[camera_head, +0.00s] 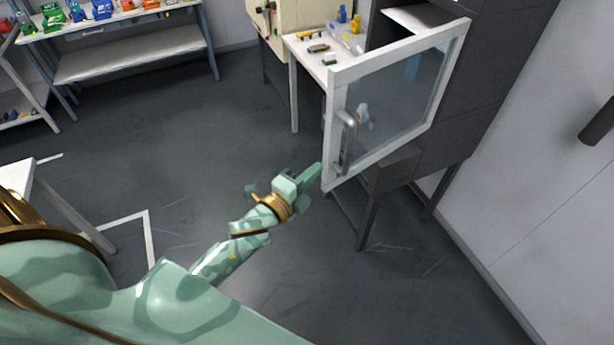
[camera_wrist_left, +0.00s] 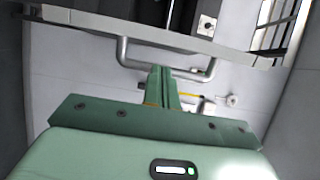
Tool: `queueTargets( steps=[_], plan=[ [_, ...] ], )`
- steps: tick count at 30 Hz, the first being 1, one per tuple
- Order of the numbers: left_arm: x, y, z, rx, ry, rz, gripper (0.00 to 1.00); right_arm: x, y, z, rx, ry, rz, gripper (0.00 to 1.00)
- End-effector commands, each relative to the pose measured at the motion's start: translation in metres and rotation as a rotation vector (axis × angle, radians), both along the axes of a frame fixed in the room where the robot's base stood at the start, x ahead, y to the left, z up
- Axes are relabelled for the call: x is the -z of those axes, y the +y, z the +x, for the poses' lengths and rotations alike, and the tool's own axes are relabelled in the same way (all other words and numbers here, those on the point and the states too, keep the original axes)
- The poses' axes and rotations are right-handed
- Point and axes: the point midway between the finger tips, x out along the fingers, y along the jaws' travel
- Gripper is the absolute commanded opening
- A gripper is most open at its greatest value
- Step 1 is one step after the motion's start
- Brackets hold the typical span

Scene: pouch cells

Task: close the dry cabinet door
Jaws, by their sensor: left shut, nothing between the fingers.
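The dry cabinet door (camera_head: 334,100) has a white frame, a clear pane and a grey bar handle (camera_head: 345,142). It stands open, swung out from the dark cabinet (camera_head: 480,90). My left gripper (camera_head: 314,174) is shut and empty, its fingertips close to the lower corner of the door on the handle side. I cannot tell whether they touch it. In the left wrist view the shut fingers (camera_wrist_left: 163,88) point toward the door's frame (camera_wrist_left: 150,30) and the handle (camera_wrist_left: 122,52). My right gripper is not in view.
A white table (camera_head: 300,45) with small coloured items stands behind the door. A shelf bench (camera_head: 130,60) is at the back left and a white table corner (camera_head: 20,175) at the left. A pale wall (camera_head: 550,200) bounds the right. The grey floor (camera_head: 150,120) between is clear.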

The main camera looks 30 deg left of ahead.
Motion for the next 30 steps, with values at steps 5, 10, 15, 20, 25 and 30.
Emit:
queueTargets(
  steps=[5, 10, 15, 20, 25, 30],
  plan=[
    [-0.001, -0.007, 0.032, 0.0, -0.001, -0.002, 0.0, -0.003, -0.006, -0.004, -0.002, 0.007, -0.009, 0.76],
    [0.0, -0.011, 0.051, 0.0, 0.0, -0.002, 0.0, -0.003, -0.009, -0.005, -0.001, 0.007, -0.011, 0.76],
    [0.0, -0.013, 0.057, 0.001, 0.002, -0.003, 0.0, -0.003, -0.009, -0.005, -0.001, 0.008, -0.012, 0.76],
    [0.0, -0.013, 0.057, 0.001, 0.002, -0.003, 0.0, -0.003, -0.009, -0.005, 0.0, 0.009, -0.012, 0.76],
    [0.0, -0.012, 0.057, 0.002, 0.001, -0.002, 0.0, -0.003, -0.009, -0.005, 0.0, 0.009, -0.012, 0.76],
    [0.001, 0.0, 0.059, 0.019, 0.001, 0.002, 0.0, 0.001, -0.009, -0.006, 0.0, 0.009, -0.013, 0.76]
  ],
)
